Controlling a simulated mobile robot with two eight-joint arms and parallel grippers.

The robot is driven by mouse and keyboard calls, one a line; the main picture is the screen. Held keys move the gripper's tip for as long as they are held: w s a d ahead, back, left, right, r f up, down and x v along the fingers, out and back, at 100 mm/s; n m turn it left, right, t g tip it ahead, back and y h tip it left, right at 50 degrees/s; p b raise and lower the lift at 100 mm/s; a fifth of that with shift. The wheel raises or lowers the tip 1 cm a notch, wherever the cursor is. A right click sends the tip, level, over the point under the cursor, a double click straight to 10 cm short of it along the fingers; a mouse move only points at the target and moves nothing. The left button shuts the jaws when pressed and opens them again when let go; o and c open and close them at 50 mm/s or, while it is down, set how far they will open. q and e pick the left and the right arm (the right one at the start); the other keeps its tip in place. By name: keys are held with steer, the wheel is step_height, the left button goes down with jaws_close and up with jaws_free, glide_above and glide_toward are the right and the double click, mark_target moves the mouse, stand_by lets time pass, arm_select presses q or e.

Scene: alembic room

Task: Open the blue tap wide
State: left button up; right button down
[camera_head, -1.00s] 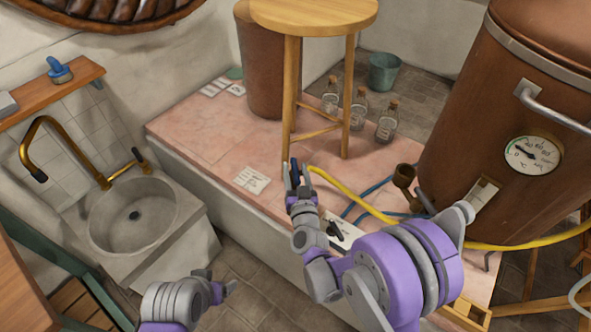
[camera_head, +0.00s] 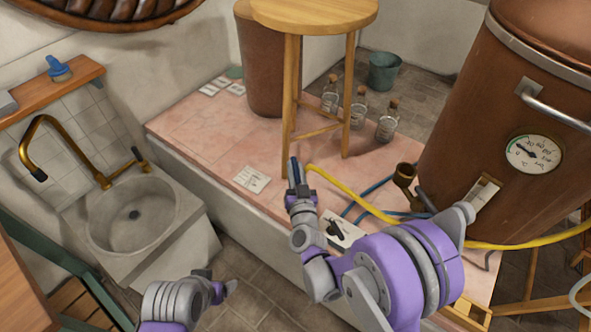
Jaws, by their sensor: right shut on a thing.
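My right gripper (camera_head: 293,172) is over the pink-tiled platform, near the front leg of the wooden stool. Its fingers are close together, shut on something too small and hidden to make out. I cannot tell whether this is the blue tap, which does not show clearly anywhere. A yellow hose (camera_head: 345,189) begins just right of the fingers. My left gripper (camera_head: 222,287) is low in front of the sink, away from the platform; its finger gap is not clear. A brass spout (camera_head: 50,122) and a dark-handled valve (camera_head: 138,156) stand at the sink.
The wooden stool (camera_head: 315,12) stands close behind my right gripper. A large copper boiler (camera_head: 455,130) with a dial (camera_head: 535,153) is at the right. Blue hoses (camera_head: 372,188) and a white plate with a black lever (camera_head: 340,229) lie by my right forearm. Several bottles (camera_head: 388,122) stand behind.

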steer(key=shift+a+f+m+h+b, duration=0.15)
steer(key=shift+m+h+b, duration=0.55)
steer(key=shift+h+b, duration=0.3)
steer(key=m+h+b, duration=0.1)
steer(key=h, duration=0.2)
steer(key=shift+a+m, duration=0.2)
steer(key=shift+m, duration=0.2)
steer(key=shift+m+h+b, duration=0.4)
steer(key=shift+m+h, duration=0.4)
steer(key=shift+h, duration=0.3)
steer(key=shift+a+m+g+h, duration=0.15)
steer(key=shift+m+g+h, duration=0.85)
steer(key=shift+h, duration=0.8)
steer(key=shift+w+m+h, duration=0.1)
steer(key=shift+m+h, duration=0.2)
steer(key=c, duration=0.8)
jaws_free()
steer(key=shift+o, duration=0.2)
